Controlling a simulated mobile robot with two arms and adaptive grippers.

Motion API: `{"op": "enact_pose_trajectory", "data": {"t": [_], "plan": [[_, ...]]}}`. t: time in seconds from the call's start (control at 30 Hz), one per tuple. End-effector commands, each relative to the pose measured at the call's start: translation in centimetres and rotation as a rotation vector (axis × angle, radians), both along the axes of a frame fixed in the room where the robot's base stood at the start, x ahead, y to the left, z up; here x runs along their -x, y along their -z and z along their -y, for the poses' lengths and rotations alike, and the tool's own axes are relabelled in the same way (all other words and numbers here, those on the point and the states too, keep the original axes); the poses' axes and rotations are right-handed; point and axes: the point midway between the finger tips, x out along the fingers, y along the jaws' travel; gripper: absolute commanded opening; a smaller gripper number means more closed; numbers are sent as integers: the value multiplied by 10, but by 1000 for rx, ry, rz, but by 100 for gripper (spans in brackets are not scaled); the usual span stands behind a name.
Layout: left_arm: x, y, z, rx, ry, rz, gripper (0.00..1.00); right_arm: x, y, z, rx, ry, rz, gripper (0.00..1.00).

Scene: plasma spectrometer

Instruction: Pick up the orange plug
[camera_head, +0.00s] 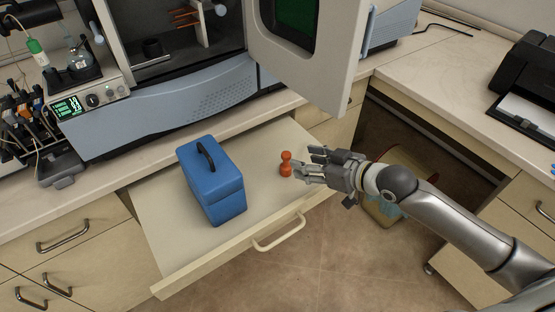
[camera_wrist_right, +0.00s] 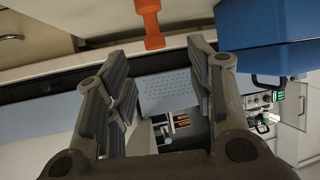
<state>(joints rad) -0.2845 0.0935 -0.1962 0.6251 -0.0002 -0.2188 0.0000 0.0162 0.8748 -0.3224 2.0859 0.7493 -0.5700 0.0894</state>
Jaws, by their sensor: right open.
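The orange plug (camera_head: 286,165) stands upright in the open drawer (camera_head: 160,213), to the right of a blue case. My right gripper (camera_head: 308,165) is just to the right of the plug, with its fingers pointing left toward it. In the right wrist view the plug (camera_wrist_right: 150,22) lies just past the tips of my right gripper (camera_wrist_right: 160,68), roughly between the lines of the two fingers. The fingers are apart with nothing held between them. My left gripper is in no view.
The blue case (camera_head: 212,182) with a black handle sits in the drawer left of the plug. The spectrometer's open door (camera_head: 335,55) hangs above the drawer's back right. The drawer front has a handle (camera_head: 280,232). A black printer (camera_head: 525,75) stands on the right counter.

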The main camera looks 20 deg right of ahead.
Motion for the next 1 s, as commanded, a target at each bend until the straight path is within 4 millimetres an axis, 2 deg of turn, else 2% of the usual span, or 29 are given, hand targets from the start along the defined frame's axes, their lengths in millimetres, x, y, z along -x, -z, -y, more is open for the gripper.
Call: {"op": "enact_pose_trajectory", "data": {"t": [0.2,0.33,0.47,0.73,1.0], "plan": [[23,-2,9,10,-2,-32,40,-27,13,-16,-4,1,1,49],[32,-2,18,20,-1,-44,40,-35,19,-20,-1,0,1,49],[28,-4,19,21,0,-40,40,-42,23,-23,-2,1,-1,49],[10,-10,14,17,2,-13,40,-70,40,-35,-2,0,1,49],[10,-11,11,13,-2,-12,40,-77,46,-39,1,0,0,49]]}}
